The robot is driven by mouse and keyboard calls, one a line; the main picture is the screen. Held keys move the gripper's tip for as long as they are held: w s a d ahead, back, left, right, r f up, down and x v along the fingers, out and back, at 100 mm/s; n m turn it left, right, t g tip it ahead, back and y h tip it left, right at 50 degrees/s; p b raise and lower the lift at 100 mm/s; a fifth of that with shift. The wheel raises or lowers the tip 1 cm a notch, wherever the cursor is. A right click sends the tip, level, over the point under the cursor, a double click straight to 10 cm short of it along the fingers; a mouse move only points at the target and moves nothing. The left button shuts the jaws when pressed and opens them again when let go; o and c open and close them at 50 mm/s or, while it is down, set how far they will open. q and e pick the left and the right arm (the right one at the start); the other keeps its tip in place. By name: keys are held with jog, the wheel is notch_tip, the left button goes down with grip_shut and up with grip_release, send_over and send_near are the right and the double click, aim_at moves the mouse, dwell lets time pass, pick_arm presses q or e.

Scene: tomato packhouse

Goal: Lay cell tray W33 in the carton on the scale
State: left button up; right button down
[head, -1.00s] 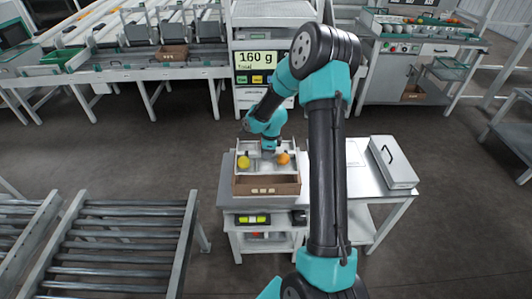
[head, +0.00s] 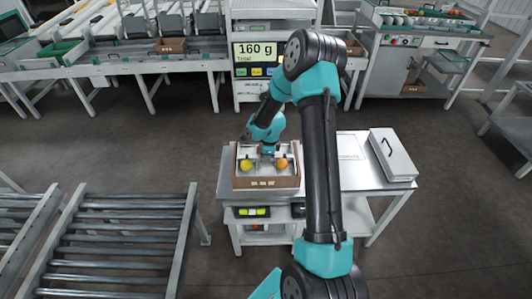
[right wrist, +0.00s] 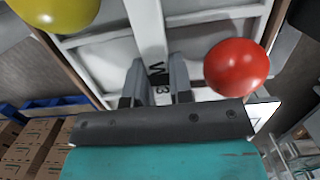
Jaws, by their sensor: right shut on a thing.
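Cell tray W33 (head: 263,152) is pale, with a yellow tomato (head: 246,165) and an orange-red tomato (head: 281,163) in its cells. It lies low inside the walls of the brown carton (head: 266,183) on the bench. Whether it touches the carton's floor is hidden. My right gripper (head: 267,151) is shut on the tray's middle rib from above. In the right wrist view the fingers (right wrist: 159,85) straddle the white rib (right wrist: 147,32) with its partly covered label, the yellow tomato (right wrist: 55,10) at top left and the red one (right wrist: 236,68) at right. My left gripper is not in view.
The display (head: 256,52) behind the bench reads 160 g. A grey case (head: 394,157) with a black handle lies on the right of the bench (head: 345,178). A roller conveyor (head: 120,240) stands at left. Grey floor lies between them.

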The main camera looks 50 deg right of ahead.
jog(key=shift+f, duration=2.8)
jog(key=shift+f, duration=0.65)
jog(key=c, duration=1)
grip_release()
jog(key=shift+c, duration=1.3)
jog(key=shift+r, duration=4.2)
jog(key=shift+s, duration=0.1)
